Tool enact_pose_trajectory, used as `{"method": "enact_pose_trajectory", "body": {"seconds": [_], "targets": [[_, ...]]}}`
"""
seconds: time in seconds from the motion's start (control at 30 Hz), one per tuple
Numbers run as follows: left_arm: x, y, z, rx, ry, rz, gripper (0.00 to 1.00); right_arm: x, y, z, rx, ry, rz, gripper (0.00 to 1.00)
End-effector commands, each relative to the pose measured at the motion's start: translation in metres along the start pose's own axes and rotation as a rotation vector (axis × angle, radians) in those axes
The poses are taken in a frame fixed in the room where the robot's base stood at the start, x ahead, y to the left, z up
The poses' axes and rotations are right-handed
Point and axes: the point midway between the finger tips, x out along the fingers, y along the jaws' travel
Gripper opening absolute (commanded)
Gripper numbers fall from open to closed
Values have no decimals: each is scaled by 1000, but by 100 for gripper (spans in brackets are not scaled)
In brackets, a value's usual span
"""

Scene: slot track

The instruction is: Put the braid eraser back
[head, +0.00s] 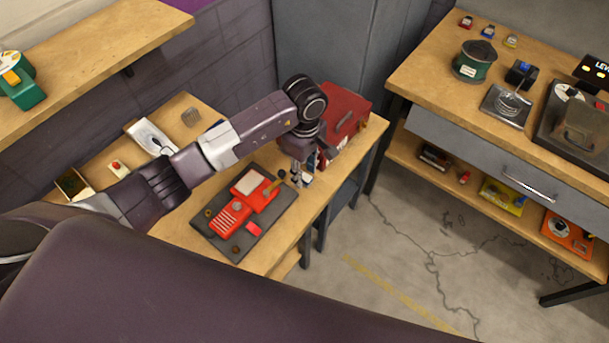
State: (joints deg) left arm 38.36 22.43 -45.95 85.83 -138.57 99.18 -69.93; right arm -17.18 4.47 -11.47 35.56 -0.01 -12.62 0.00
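I cannot tell for sure which thing is the braid eraser. My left arm reaches in from the left across the wooden bench, and my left gripper (297,178) points down near the bench's right side, in front of the red toolbox (344,113). A small pale and dark item (308,177) shows right beside the fingers. It is too small to tell whether the fingers hold it or whether they are open. A red device (231,215) lies on a black mat (206,234) left of the gripper. My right gripper is not in view.
A second bench with a drawer (480,155) stands at right. Cracked open floor (400,240) lies between.

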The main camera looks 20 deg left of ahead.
Motion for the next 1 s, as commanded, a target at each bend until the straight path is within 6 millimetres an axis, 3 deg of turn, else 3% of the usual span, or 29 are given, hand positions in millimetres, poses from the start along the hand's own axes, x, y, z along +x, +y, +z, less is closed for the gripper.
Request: {"method": "enact_pose_trajectory", "body": {"seconds": [0.3,0.5,1.0], "targets": [[-66,2,-1,2,4,6,34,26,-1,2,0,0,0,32],[-93,0,0,0,2,1,34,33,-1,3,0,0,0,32],[-101,0,0,0,1,-1,34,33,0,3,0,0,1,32]]}}
